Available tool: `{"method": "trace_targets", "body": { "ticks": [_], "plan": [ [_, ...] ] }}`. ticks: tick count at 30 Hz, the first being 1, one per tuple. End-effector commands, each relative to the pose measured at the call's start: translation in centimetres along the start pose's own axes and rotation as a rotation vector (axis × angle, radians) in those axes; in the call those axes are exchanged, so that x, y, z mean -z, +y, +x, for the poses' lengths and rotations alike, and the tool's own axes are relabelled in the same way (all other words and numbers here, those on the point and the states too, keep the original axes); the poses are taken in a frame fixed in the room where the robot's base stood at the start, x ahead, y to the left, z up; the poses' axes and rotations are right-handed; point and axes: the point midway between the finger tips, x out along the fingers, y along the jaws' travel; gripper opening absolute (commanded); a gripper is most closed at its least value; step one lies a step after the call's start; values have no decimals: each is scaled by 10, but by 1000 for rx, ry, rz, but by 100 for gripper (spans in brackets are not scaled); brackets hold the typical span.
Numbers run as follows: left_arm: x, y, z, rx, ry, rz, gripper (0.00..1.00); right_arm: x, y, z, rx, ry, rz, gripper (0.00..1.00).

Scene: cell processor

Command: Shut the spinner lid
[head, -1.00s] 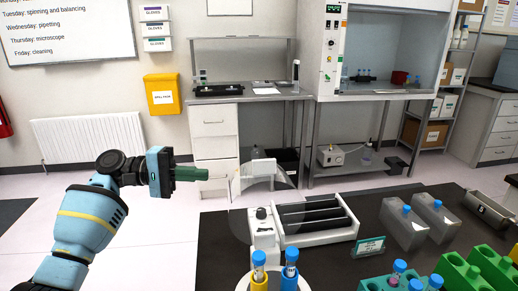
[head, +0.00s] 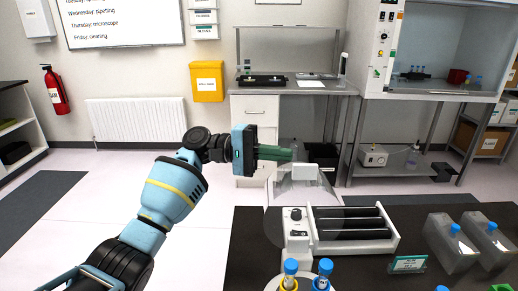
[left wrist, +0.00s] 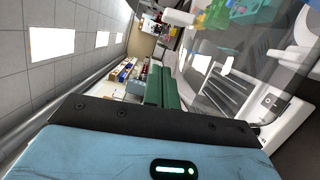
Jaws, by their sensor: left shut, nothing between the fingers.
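The spinner (head: 271,284) is a round white-rimmed machine at the bottom edge of the head view, mostly cut off, with blue-capped tubes showing in it. Its clear lid (head: 300,190) stands raised behind it, with a white tab (head: 305,172) at its upper edge. My left gripper (head: 290,154) has green fingers, shut and empty. Its tips are just left of and slightly above the tab in the picture; I cannot tell whether they touch the lid. The green fingers (left wrist: 165,88) also show in the left wrist view. My right gripper is not in view.
A white roller device (head: 350,246) with dark rollers stands behind the spinner on the dark bench (head: 385,282). Open floor lies left of the bench.

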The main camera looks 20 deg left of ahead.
Motion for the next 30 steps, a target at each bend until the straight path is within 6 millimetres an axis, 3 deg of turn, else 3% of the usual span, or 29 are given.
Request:
{"method": "trace_targets", "body": {
  "ticks": [4,15,30],
  "plan": [
    [-2,2,26,1,-1,1,0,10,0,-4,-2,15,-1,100],
    [-36,1,32,1,0,1,0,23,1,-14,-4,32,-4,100],
    [-39,-1,32,1,1,1,0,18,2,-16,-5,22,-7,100]
  ]
}}
